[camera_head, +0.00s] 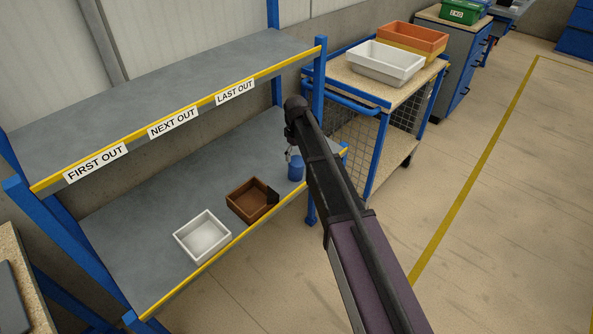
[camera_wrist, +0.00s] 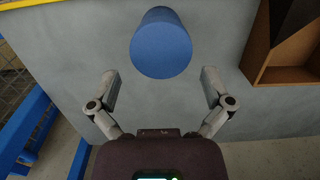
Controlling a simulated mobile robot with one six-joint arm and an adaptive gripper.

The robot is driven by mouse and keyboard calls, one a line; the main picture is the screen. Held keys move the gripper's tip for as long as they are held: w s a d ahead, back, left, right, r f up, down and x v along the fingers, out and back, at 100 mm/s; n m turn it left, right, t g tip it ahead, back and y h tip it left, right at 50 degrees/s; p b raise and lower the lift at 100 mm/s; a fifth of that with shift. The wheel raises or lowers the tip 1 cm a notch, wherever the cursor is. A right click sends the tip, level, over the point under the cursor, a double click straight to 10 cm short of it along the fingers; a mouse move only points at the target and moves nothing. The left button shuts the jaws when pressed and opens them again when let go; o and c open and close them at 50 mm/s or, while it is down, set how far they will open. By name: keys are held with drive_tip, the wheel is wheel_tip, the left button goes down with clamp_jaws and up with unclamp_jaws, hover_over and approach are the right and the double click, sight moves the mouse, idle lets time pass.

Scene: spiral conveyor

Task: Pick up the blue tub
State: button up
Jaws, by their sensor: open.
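The blue tub (camera_head: 296,168) stands on the right end of the rack's lower shelf, partly hidden by my arm in the head view. In the wrist view the blue tub (camera_wrist: 160,45) is a round blue cylinder just beyond my gripper (camera_wrist: 158,88), roughly centred between the fingers. The fingers are spread apart and hold nothing. I see no contact between them and the tub. In the head view my gripper is mostly hidden behind my arm, beside the tub.
A brown wooden box (camera_head: 248,200) with a dark piece at its corner sits left of the tub; a white bin (camera_head: 203,237) is further left. The labelled upper shelf (camera_head: 170,90) hangs above. A blue post (camera_head: 319,90) and a cart (camera_head: 385,100) with bins stand at the right.

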sight(296, 160)
drive_tip(key=shift+s+f+b, duration=0.1)
drive_tip(key=shift+f+b, duration=2.5)
drive_tip(key=shift+f, duration=0.05)
drive_tip(key=c, duration=1.1)
drive_tip(key=shift+o, duration=0.2)
drive_tip(key=shift+r, duration=0.25)
wheel_tip(296, 160, up, 10)
drive_tip(key=p, duration=1)
drive_tip(key=shift+f, duration=0.2)
drive_tip(key=shift+r, duration=0.1)
